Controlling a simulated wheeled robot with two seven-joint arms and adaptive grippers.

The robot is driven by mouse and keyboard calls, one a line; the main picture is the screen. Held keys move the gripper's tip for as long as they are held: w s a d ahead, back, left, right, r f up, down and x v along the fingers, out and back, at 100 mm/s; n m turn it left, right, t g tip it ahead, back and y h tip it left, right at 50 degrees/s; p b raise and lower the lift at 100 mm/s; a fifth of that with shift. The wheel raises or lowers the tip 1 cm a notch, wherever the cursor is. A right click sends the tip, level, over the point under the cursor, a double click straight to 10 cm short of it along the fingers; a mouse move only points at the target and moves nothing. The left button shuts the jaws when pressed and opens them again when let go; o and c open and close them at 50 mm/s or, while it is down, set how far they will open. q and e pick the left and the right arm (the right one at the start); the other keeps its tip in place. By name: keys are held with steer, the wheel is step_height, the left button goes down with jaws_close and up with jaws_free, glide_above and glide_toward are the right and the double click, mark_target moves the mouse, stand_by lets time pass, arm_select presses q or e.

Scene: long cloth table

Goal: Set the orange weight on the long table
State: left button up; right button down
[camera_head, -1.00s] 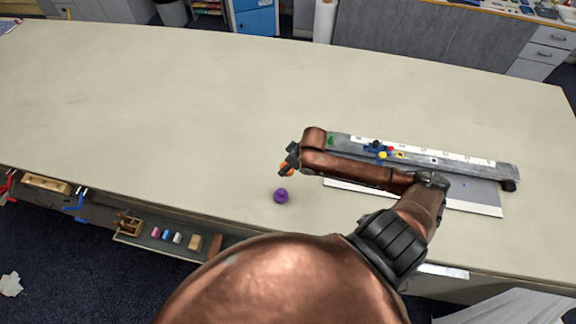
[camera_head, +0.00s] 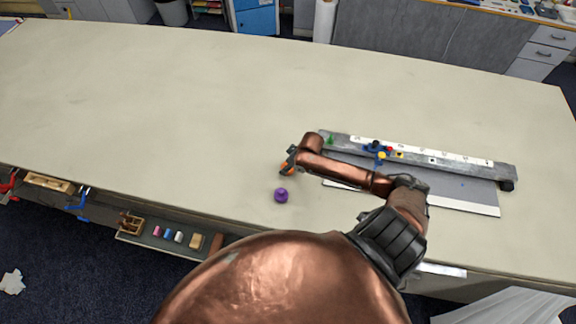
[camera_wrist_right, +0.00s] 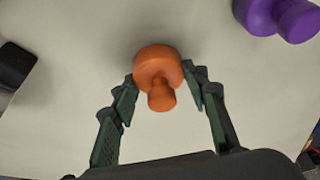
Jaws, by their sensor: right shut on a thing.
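The orange weight (camera_wrist_right: 158,72) is a round knobbed piece between the two fingertips of my right gripper (camera_wrist_right: 160,85). The gripper is shut on it. In the head view, the right gripper (camera_head: 289,161) is over the front part of the long table (camera_head: 190,110), and only a sliver of the orange weight (camera_head: 284,171) shows. I cannot tell whether the weight touches the table or hangs just above it. My left gripper is not in view.
A purple weight (camera_head: 281,195) stands close by, nearer the front edge; it also shows in the wrist view (camera_wrist_right: 278,16). A long grey device with a ruler strip (camera_head: 440,156) lies to the right, partly under my arm. The table's left half is clear.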

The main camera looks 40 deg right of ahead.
steer(key=shift+w+r, duration=0.1)
steer(key=c, duration=1.1)
jaws_free()
steer(key=shift+c, duration=0.2)
steer(key=v, duration=1.2)
